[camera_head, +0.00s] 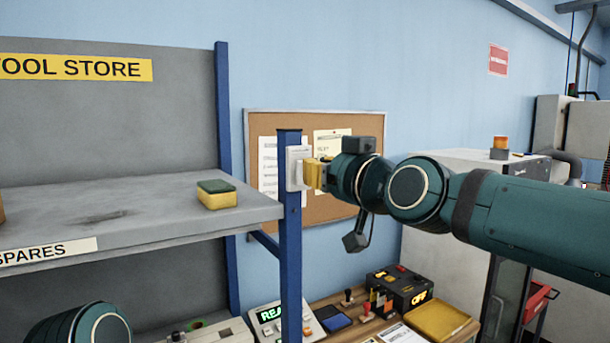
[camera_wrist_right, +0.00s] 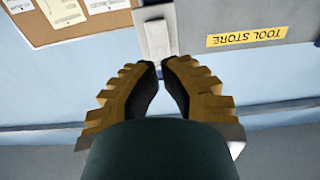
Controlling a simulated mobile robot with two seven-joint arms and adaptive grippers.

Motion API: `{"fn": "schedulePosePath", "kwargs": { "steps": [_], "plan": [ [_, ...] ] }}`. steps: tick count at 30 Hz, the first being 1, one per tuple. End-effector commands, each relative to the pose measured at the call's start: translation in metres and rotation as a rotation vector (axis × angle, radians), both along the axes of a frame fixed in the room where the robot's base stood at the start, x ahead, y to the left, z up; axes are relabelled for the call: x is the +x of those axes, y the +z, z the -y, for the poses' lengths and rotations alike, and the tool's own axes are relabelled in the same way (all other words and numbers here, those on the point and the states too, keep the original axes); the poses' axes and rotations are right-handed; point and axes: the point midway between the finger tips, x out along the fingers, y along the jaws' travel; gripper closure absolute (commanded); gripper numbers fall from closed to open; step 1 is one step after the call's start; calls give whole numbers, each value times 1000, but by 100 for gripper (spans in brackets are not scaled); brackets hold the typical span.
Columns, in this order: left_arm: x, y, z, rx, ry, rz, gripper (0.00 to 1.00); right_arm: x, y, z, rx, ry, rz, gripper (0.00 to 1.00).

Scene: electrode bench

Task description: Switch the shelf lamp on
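A white switch box (camera_head: 294,170) is on the blue front post of the shelf, its face partly hidden by my right gripper. My right gripper (camera_head: 308,173) is right at the box in the head view; I cannot tell whether it touches. In the right wrist view a pale plate (camera_wrist_right: 157,38) lies just beyond the yellow fingers (camera_wrist_right: 160,68). The rocker's position is hidden, and no lamp can be made out. My left arm shows at the bottom left of the head view, its gripper out of frame.
A yellow and green sponge (camera_head: 217,194) sits on the grey shelf (camera_head: 130,215). A cork board (camera_head: 352,205) hangs behind the post. Below are a black box marked OFF (camera_head: 400,290), a yellow tray (camera_head: 438,318) and a lit display unit (camera_head: 270,318).

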Motion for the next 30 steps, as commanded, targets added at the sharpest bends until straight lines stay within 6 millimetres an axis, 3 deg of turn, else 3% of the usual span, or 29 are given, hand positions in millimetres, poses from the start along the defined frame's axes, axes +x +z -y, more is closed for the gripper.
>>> {"fn": "schedulePosePath", "kwargs": {
  "steps": [30],
  "plan": [
    [0,3,0,0,0,0,53,8,1,-5,4,1,-2,100]
  ]
}}
